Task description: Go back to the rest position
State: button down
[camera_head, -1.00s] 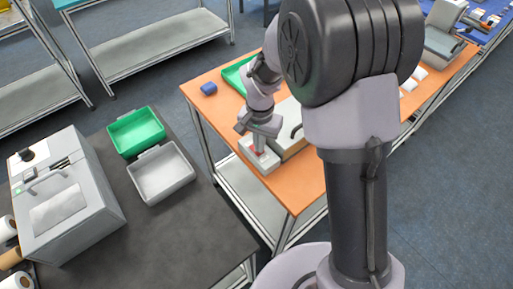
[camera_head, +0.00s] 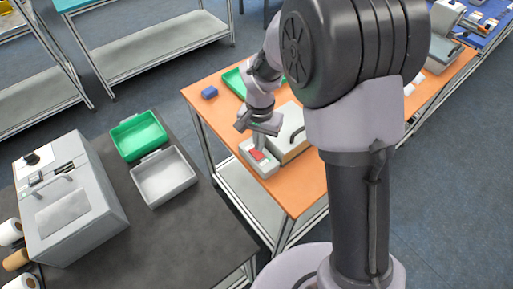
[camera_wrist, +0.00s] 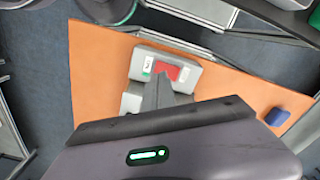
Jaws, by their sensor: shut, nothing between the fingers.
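My gripper (camera_head: 258,146) is above the orange table (camera_head: 307,191), its fingers together and empty. In the wrist view the closed fingers (camera_wrist: 164,78) point at a light grey device (camera_wrist: 146,60) with a red panel (camera_wrist: 174,72). The same device (camera_head: 264,171) sits near the table's front left edge in the head view, with the red panel just under the fingertips. The fingers appear a little above the panel and partly cover the device in the wrist view. A rest position is not marked in view.
A beige box with a dark handle (camera_head: 288,151) stands right beside the device. A blue block (camera_head: 209,92) and a green tray (camera_head: 232,78) are behind. Green (camera_head: 138,135) and grey bins (camera_head: 164,177) and a grey machine (camera_head: 67,205) are on the dark table at left.

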notch_tip(320, 180, up, 3)
jog(key=shift+r+p, duration=0.1)
jog(key=shift+p, duration=0.8)
